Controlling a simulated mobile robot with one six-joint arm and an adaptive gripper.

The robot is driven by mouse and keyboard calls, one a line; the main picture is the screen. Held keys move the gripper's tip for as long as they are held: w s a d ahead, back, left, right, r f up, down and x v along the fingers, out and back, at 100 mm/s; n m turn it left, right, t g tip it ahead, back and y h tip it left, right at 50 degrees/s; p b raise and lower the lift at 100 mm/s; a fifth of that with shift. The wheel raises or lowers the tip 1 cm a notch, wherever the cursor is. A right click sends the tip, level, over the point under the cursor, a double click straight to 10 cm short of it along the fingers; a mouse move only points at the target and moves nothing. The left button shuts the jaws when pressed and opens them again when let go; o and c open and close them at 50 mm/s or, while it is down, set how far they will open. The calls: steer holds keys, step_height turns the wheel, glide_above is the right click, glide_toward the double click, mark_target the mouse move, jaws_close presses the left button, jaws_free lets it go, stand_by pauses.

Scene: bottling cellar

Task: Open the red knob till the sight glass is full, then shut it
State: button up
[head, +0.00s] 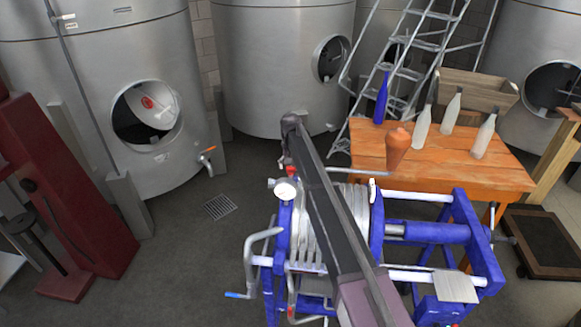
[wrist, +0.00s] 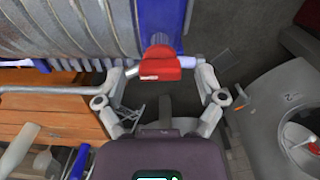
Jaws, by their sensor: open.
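The red knob (wrist: 160,66) shows in the wrist view at the end of the blue frame, beside the ribbed metal drum. My gripper (wrist: 164,80) is open, with one finger on each side of the knob. I see gaps on both sides, so it does not appear gripped. In the head view my own arm crosses the blue-framed machine (head: 430,232) and largely hides my gripper and the knob. A round white gauge (head: 285,190) sits on the machine's left side. I cannot make out the sight glass or its level in either view.
Steel tanks (head: 275,75) and a ladder (head: 400,72) stand at the back. The floor around the drain (head: 220,206) is clear.

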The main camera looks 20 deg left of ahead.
mark_target(291, 167)
steer(key=shift+n, duration=0.3)
steer(key=shift+n, duration=1.7)
steer(key=n, duration=0.8)
steer(key=shift+n, duration=0.4)
steer(key=n, duration=0.4)
step_height(291, 167, up, 14)
steer(key=p, duration=1.4)
steer(key=s+d+f+m+b, duration=0.3)
steer(key=d+f+b, duration=0.2)
steer(key=d, duration=0.4)
steer(key=s+d+f+m+b, duration=0.3)
steer(key=d+f+b, duration=0.3)
steer(key=d, duration=0.4)
steer(key=s+d+f+m+b, duration=0.3)
steer(key=d+f+b, duration=0.2)
steer(key=d, duration=0.4)
steer(key=shift+d+f+b, duration=0.3)
steer(key=shift+d+f, duration=0.05)
